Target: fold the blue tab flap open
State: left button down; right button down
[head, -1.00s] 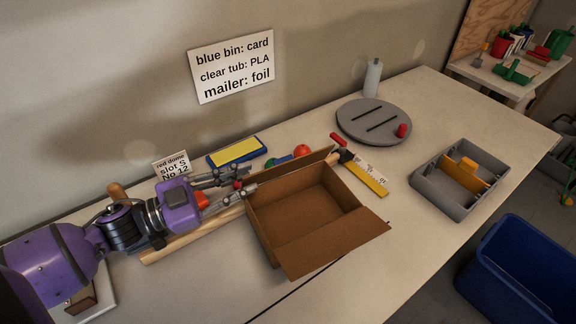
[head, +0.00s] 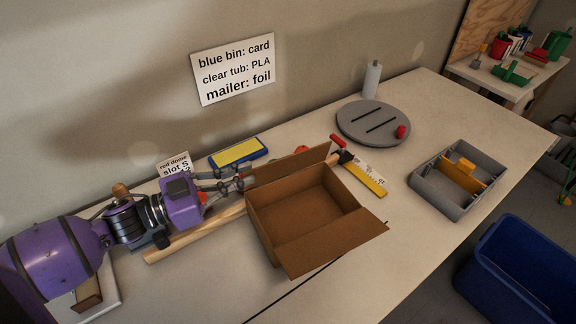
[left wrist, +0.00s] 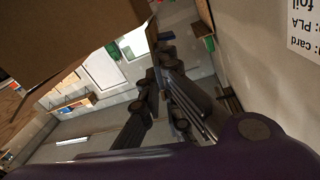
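An open cardboard box (head: 305,205) stands on the workbench, with its near flap (head: 335,247) folded outward. Its back flap (head: 290,165) stands up along the far side. No blue tab shows on the flaps from here. My left gripper (head: 248,178) is at the left end of the back flap, very close to it; I cannot tell whether it touches. In the left wrist view, the fingers (left wrist: 158,70) lie near each other, and cardboard (left wrist: 70,35) fills the upper left. Whether they are shut is unclear. My right gripper is out of view.
A wooden bar (head: 195,238) lies under my left arm. A blue-and-yellow pad (head: 238,152), a hammer (head: 341,148) and a ruler (head: 366,178) lie behind and beside the box. A grey round stand (head: 372,122) and grey divided tray (head: 440,190) are farther right.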

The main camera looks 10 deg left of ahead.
pick_arm(q)
jog(key=shift+w+a+n, duration=0.35)
jog(key=shift+w+n, duration=0.1)
jog(key=shift+n, duration=0.65)
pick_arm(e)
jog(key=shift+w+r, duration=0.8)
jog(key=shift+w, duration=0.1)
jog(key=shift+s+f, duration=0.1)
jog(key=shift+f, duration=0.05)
pick_arm(q)
jog(key=n, duration=0.1)
jog(key=w+a+n, duration=0.1)
jog(key=n, duration=0.2)
jog(key=shift+w+a+f+n+p, duration=0.2)
jog(key=shift+w+a+n+p, duration=0.05)
jog(key=shift+w+n+p, duration=0.05)
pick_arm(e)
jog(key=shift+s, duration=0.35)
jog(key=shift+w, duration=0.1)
pick_arm(q)
jog(key=c, duration=2.3)
grip_release()
jog(key=shift+o, duration=0.2)
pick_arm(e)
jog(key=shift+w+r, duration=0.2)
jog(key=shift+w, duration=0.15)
